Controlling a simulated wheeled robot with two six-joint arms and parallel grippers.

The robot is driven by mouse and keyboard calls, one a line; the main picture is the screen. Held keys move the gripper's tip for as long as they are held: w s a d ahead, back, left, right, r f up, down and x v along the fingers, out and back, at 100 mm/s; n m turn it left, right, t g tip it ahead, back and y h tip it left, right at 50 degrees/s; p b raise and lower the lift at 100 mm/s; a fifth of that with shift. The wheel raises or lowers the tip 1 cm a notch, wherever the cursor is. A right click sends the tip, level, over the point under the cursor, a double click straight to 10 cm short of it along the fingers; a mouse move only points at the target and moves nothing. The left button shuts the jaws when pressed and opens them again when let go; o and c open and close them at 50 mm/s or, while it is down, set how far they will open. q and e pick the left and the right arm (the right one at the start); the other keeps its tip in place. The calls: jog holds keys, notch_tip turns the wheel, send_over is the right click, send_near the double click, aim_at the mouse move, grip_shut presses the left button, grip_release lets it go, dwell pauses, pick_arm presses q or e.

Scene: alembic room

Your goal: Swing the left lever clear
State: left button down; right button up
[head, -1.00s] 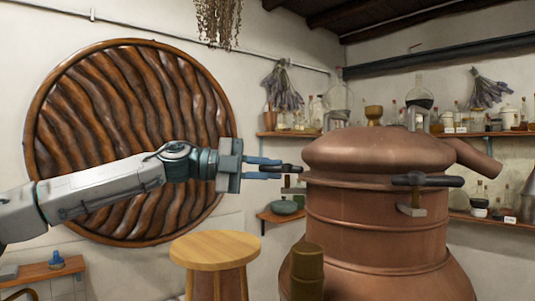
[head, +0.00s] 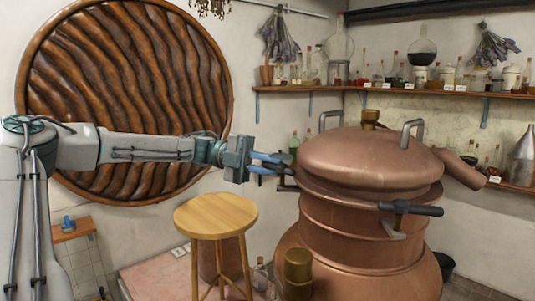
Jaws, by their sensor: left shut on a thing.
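A copper still (head: 355,225) with a domed lid (head: 370,158) stands right of centre in the head view. A dark left lever (head: 286,186) is at the lid's left edge, mostly hidden by my gripper and the lid. My left gripper (head: 285,161), with blue fingers, reaches in from the left and is shut on that lever beside the lid rim. A second lever with a dark grip (head: 412,209) sticks out to the right across the front of the still's collar. My right gripper is out of view.
A round wooden stool (head: 215,214) stands below my left forearm. A brass canister (head: 298,272) stands in front of the still. Shelves with glassware (head: 440,92) line the back wall. A large carved wooden disc (head: 110,90) hangs behind my left arm.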

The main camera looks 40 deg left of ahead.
pick_arm(q)
jog(key=shift+w+f+m+g, duration=0.25)
jog(key=shift+m+g, duration=0.25)
jog(key=shift+g, duration=0.4)
jog(key=m+g+b, duration=0.1)
jog(key=w+m+g, duration=0.1)
jog(key=g, duration=0.1)
jog(key=shift+d+g+h+b, duration=0.2)
jog(key=shift+g+h+b, duration=0.1)
jog(key=shift+h+b, duration=0.1)
jog(key=shift+w+d+r+m+g, duration=0.1)
jog(key=shift+w+m+g, duration=0.05)
jog(key=shift+m+g, duration=0.6)
jog(key=shift+w+d+r+m+g, duration=0.1)
jog(key=shift+m+g, duration=0.55)
jog(key=shift+g, duration=0.2)
jog(key=shift+g+y, duration=0.3)
jog(key=c, duration=1.4)
grip_release()
jog(key=shift+w, duration=0.1)
